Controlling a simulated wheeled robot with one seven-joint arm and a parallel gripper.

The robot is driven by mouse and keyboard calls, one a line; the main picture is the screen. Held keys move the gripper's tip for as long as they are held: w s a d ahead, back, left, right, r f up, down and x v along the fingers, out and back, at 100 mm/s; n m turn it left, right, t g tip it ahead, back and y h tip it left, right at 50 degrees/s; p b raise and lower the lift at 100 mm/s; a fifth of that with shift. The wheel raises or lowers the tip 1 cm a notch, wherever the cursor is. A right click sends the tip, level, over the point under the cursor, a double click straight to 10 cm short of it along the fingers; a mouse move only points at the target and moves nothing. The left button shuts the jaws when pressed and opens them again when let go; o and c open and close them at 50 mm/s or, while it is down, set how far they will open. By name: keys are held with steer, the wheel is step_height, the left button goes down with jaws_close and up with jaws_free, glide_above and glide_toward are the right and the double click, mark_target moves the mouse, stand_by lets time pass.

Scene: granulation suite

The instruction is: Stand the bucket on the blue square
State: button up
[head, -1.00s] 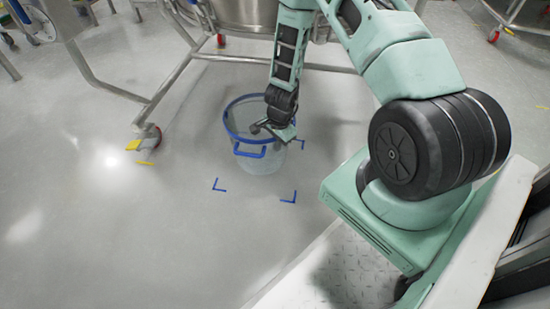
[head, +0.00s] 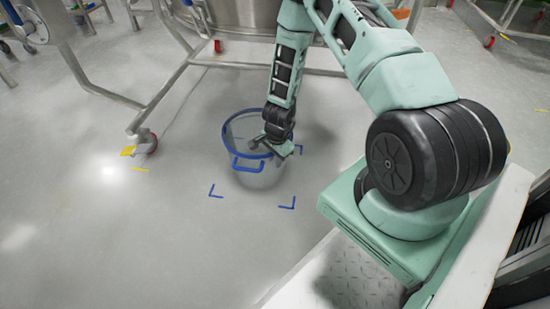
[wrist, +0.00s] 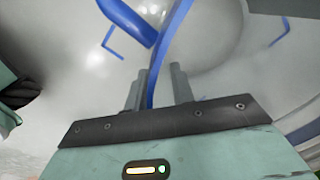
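The bucket (head: 262,178) is pale and see-through, with a blue rim and a blue side handle. It is upright in the head view, over the area framed by blue corner marks. The blue square shows as these marks, at front left (head: 215,192), front right (head: 288,203) and back right; the bucket hides the rest. My gripper (head: 273,145) is at the bucket's right rim. Whether the bucket's base touches the floor is unclear.
A steel frame with legs and a castor (head: 146,143) stands behind and left of the bucket, under a large steel vessel (head: 240,14). The floor in front and to the left is clear. My own base is at the right.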

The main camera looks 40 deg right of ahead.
step_height(320, 180, up, 12)
steer(key=p, duration=0.6)
steer(key=s+a+r+n+y, duration=0.3)
steer(key=a+r+n, duration=0.9)
steer(key=a+r, duration=0.85)
steer(key=s+a+r+n, duration=0.2)
steer(key=s+r+n, duration=0.1)
steer(key=s, duration=0.3)
steer(key=s+a+r+n+h, duration=0.1)
steer(key=s+a+r+n, duration=0.2)
steer(key=s, duration=0.4)
steer(key=s+a+r+n+g+h, duration=0.1)
steer(key=s+a+r+n, duration=0.2)
steer(key=s+n, duration=0.3)
steer(key=shift+s+r+n, duration=0.25)
steer(key=shift+r+n, duration=0.35)
steer(key=shift+r, duration=0.25)
